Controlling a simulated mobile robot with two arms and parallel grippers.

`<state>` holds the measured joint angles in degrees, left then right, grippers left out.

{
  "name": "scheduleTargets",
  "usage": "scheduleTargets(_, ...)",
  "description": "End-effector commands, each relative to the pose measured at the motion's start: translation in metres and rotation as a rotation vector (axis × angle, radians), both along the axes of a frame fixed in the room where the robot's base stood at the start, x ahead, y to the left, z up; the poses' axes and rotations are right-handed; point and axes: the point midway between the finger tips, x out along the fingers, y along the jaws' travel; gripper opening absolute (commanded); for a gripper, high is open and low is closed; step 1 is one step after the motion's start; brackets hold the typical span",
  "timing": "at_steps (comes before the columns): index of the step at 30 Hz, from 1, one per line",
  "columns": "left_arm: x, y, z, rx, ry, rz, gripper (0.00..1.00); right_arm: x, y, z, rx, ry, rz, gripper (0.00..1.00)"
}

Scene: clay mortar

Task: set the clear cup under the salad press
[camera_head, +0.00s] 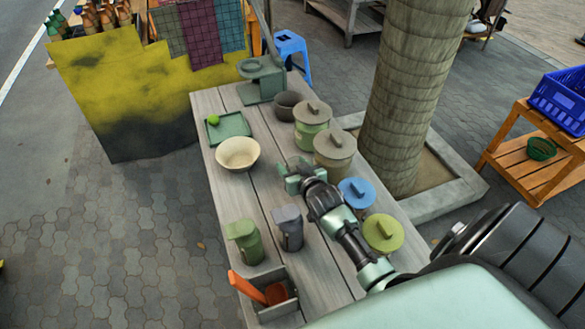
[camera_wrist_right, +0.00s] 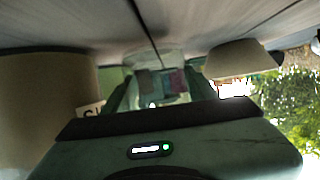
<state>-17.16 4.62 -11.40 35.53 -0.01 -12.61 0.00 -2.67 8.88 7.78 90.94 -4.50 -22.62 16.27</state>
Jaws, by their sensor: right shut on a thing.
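The green salad press (camera_head: 262,76) stands at the far end of the wooden table, with a tall lever rising from it. My right gripper (camera_head: 288,178) is over the middle of the table, nearer than the press and right of the cream bowl. It is shut on what looks like the clear cup (camera_wrist_right: 160,84), a see-through shape between the fingers in the right wrist view. The cup is hard to make out in the head view. My left gripper is not in view.
The cream bowl (camera_head: 238,153) and a green tray (camera_head: 229,127) with a lime (camera_head: 213,120) sit at left. A dark bowl (camera_head: 287,105) and lidded canisters (camera_head: 335,150) line the right edge. Two pitchers (camera_head: 245,242) and a utensil box (camera_head: 272,308) are nearer.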

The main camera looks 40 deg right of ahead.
Motion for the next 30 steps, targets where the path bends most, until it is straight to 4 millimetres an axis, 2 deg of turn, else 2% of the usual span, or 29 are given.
scheduleTargets(3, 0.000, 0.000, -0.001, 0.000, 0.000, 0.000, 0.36, 0.000, 0.000, -0.010, 0.000, -0.002, 0.000, 0.16)
scheduleTargets(14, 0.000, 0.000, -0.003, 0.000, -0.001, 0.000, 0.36, 0.000, 0.000, -0.014, 0.000, -0.001, 0.000, 0.16)
scheduleTargets(15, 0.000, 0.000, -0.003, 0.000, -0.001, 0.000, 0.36, 0.000, 0.000, -0.015, 0.000, -0.001, 0.000, 0.59)
scheduleTargets(16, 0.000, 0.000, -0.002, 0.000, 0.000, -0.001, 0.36, 0.000, 0.000, -0.014, 0.000, -0.001, 0.000, 0.66)
scheduleTargets(27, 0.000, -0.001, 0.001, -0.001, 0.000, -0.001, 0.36, 0.000, 0.000, -0.008, -0.001, -0.002, 0.000, 0.66)
scheduleTargets(30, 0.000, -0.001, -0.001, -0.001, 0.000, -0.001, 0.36, -0.010, 0.003, -0.007, 0.000, -0.001, 0.001, 0.66)
